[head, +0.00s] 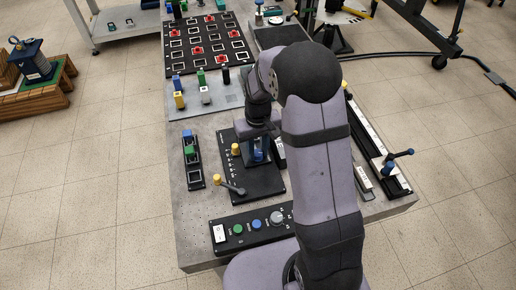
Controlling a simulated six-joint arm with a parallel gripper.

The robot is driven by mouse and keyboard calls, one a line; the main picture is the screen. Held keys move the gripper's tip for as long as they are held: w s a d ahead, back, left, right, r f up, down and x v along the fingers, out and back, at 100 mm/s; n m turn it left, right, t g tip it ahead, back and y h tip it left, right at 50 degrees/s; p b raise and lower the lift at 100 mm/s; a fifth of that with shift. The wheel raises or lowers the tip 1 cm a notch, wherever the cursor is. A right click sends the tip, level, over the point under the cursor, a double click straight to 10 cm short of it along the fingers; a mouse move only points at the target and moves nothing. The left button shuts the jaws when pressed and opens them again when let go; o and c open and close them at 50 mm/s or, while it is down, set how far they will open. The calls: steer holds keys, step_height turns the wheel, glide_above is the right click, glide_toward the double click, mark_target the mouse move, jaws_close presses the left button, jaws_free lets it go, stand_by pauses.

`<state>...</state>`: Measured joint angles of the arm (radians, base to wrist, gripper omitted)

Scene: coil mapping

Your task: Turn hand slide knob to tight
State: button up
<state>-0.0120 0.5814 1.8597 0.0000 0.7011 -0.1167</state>
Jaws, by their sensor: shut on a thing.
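My gripper (258,156) points down over the upper right part of a black plate (262,188). It is shut on a small part there, which looks like the hand slide knob; the fingers and arm hide most of it, and its turn angle cannot be read. The plate carries white marks along its left side, a yellow knob (235,149) at its upper left, and a grey lever (232,187) with a yellow end at its lower left.
A control box (212,235) with green and blue buttons and a grey dial lies in front. A narrow block holder (195,176) stands left. Pegs stand on a grey plate (222,108) behind. My arm covers the middle right.

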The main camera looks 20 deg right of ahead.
mark_target(258, 153)
steer(key=shift+w+m+p, duration=0.1)
steer(key=shift+m+p, duration=0.2)
steer(key=shift+m, duration=1.9)
steer(key=o, duration=1)
steer(key=shift+o, duration=0.2)
steer(key=shift+r, duration=0.1)
steer(key=shift+r+b, duration=0.8)
steer(key=shift+r, duration=2.8)
